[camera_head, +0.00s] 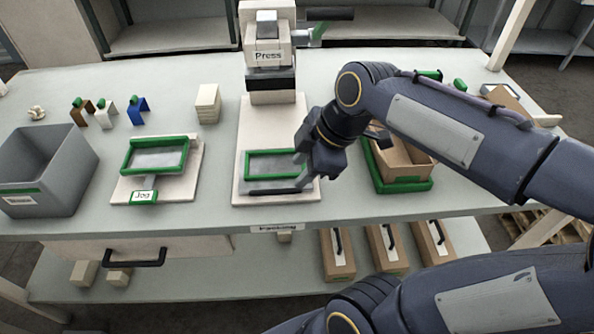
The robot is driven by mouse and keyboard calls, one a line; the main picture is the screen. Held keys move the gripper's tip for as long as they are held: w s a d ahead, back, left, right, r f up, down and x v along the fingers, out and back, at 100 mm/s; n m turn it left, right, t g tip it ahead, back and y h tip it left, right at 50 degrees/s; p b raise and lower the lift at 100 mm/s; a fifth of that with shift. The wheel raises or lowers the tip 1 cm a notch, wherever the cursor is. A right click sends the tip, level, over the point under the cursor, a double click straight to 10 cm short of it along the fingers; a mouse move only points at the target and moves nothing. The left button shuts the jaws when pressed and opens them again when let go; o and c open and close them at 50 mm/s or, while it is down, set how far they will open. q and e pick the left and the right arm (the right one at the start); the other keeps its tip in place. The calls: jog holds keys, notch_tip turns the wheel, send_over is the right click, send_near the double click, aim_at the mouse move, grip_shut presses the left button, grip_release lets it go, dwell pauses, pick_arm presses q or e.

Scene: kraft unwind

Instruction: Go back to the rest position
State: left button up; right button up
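My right gripper (301,172) hangs over the right edge of the press base, close to its green-framed plate. Its dark wrist and hand hide part of the plate's right side. I cannot tell whether its fingers are open or shut, and no object is clearly seen between them. The press (268,55) stands upright at the back middle, on a pale base (252,125). A green frame (262,155) lies on that base with a dark bar along its front. My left gripper is not in view.
A grey bin (72,178) stands at the left, beside a jog board (180,189) with a green frame. Coloured clips and a beige block stack (207,104) stand behind. A cardboard box (408,166) in a green tray sits under my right forearm. Handled boxes (338,262) are below.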

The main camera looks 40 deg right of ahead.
dwell(0.5)
jog(key=s+a+f+m+p, duration=0.1)
jog(key=s+a+m, duration=0.2)
jog(key=m, duration=0.4)
jog(key=s+a+f+m+t+y+p, duration=0.1)
jog(key=s+a+m+p, duration=0.1)
jog(key=s+m, duration=0.3)
jog(key=shift+a+m, duration=0.4)
jog(key=shift+m, duration=0.6)
